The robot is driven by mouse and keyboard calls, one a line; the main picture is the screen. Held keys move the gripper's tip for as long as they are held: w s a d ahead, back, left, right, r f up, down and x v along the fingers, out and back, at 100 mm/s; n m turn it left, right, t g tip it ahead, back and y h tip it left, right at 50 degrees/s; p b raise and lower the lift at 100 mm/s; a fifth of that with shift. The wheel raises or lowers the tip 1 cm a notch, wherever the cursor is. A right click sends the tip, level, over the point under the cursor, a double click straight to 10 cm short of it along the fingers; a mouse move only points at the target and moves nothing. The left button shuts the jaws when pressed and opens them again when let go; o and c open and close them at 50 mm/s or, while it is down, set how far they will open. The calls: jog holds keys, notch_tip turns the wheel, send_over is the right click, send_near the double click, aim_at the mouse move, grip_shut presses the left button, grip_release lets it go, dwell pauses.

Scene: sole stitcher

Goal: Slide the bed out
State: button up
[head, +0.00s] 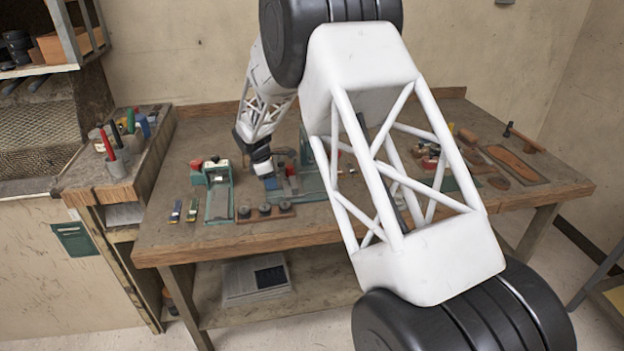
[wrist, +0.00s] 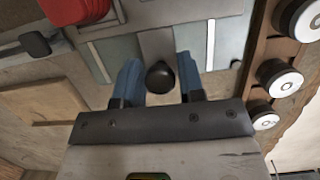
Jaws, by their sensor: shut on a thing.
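My gripper (wrist: 159,70) has two blue fingertips closed on a round black knob (wrist: 160,78), one finger on each side. The knob stands at the near end of a grey-brown strip (wrist: 157,42), apparently the bed, lying on a grey-green base plate between two pale rails (wrist: 211,45). In the head view, my gripper (head: 263,168) reaches down at the left side of the green-based stitcher (head: 313,186) on the bench. The knob is hidden there, and my arm covers part of the machine.
Three dark spools on a wooden rack (head: 265,214) stand near the bench front; they also show close on the right in the wrist view (wrist: 282,80). A second green device (head: 217,200) stands to the left. A leather sole (head: 515,160) lies at right.

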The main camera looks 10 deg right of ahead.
jog(key=shift+a, duration=0.35)
dwell(0.3)
jog(key=shift+a, duration=1.8)
jog(key=o, duration=0.5)
jog(key=shift+r, duration=0.15)
jog(key=shift+d+v, duration=0.25)
jog(key=shift+v, duration=0.75)
jog(key=shift+d+v, duration=0.25)
jog(key=shift+v, duration=0.75)
jog(key=shift+d+v, duration=0.25)
jog(key=shift+v, duration=0.75)
jog(key=shift+r, duration=0.2)
